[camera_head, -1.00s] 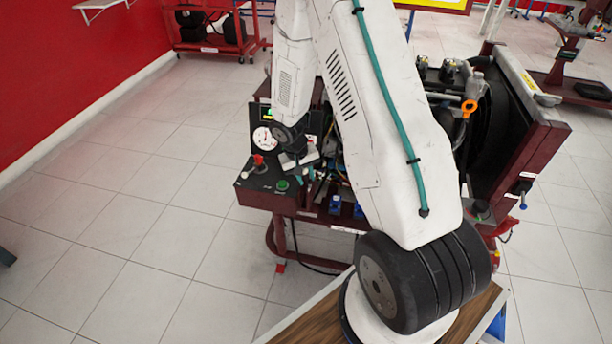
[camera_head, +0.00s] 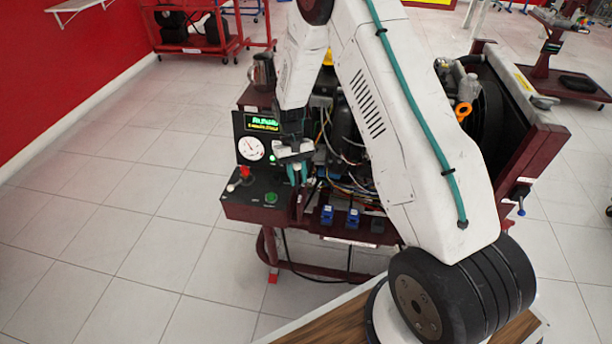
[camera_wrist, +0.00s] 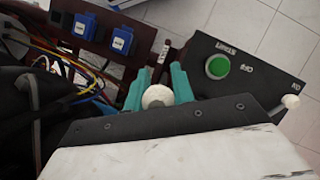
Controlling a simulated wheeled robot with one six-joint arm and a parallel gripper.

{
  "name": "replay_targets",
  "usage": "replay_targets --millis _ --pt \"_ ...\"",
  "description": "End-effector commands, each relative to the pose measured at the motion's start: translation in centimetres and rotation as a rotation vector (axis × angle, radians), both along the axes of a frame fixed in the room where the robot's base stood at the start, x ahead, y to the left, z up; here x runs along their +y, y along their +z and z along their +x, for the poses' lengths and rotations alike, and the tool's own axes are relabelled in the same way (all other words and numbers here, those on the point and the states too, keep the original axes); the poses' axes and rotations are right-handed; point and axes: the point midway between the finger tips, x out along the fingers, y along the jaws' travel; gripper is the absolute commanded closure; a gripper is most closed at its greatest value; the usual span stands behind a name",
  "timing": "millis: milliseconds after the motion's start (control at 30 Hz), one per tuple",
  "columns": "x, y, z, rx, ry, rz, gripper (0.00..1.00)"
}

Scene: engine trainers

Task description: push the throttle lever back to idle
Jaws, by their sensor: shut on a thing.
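The throttle lever's round pale knob (camera_wrist: 157,97) sits between the two teal fingers of my gripper (camera_wrist: 159,80) in the wrist view, and they are shut on it. In the head view my gripper (camera_head: 297,172) points down at the right end of the dark control panel (camera_head: 237,199). The fingers and wrist hide the lever there. Most of the lever's shaft is hidden in the wrist view too.
The panel carries a green button (camera_head: 271,197), a red knob (camera_head: 245,172), a round gauge (camera_head: 250,149) and a lit display (camera_head: 263,123). Engine wiring and blue connectors (camera_head: 352,217) lie close to the right. Open tiled floor is at left.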

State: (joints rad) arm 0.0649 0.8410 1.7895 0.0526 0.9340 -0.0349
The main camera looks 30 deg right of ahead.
Motion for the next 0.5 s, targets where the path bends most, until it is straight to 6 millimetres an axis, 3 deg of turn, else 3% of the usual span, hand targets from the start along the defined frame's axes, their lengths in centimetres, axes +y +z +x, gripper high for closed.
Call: replay_targets --millis 500 --pt "-0.66 0.0 0.82 -0.01 -0.001 -0.003 1.0"
